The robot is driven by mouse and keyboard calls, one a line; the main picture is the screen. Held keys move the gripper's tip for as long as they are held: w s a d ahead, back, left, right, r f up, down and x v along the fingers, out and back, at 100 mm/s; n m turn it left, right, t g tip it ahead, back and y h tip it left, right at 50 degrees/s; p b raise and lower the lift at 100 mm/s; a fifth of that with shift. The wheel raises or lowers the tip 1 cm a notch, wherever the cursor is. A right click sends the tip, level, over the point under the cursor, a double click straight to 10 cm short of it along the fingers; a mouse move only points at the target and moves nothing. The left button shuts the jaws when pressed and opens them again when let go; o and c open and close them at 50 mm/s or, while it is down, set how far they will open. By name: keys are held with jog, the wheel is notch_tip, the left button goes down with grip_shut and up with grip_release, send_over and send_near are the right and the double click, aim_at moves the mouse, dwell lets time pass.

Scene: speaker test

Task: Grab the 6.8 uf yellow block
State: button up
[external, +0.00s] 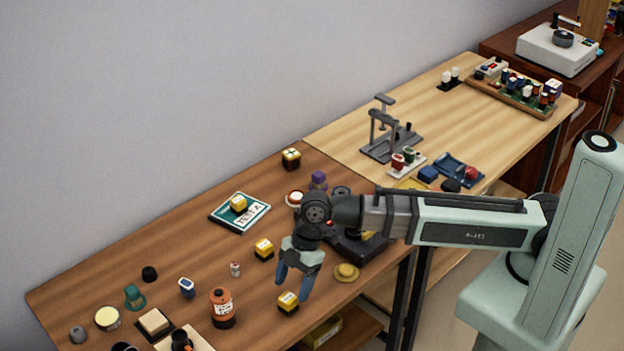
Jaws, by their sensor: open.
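Several yellow-and-black blocks are on the brown table. One yellow block (288,303) lies near the front edge, just below my gripper's fingertips in the picture. Another yellow block (264,250) lies behind and left of my gripper. A third yellow block (239,204) sits on a teal-and-white card (254,216). A dark block with a yellowish top (291,159) stands near the back edge. Their labels are too small to read, so I cannot tell which is 6.8 uF. My gripper (293,283) is open, pointing down, and appears empty; its height above the table is unclear.
An orange jar (222,308), a small blue-and-white item (187,288) and a yellow dish (346,273) are nearby. A dark device (358,245) is partly behind my arm. A grey stand (385,135) and a filled tray (480,88) are on the lighter table. The brown table's back left is clear.

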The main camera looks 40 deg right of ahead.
aim_at(288, 297)
jog(key=shift+x, duration=2.65)
jog(key=shift+w+d, duration=0.15)
jog(key=shift+d, duration=0.05)
jog(key=c, duration=1.1)
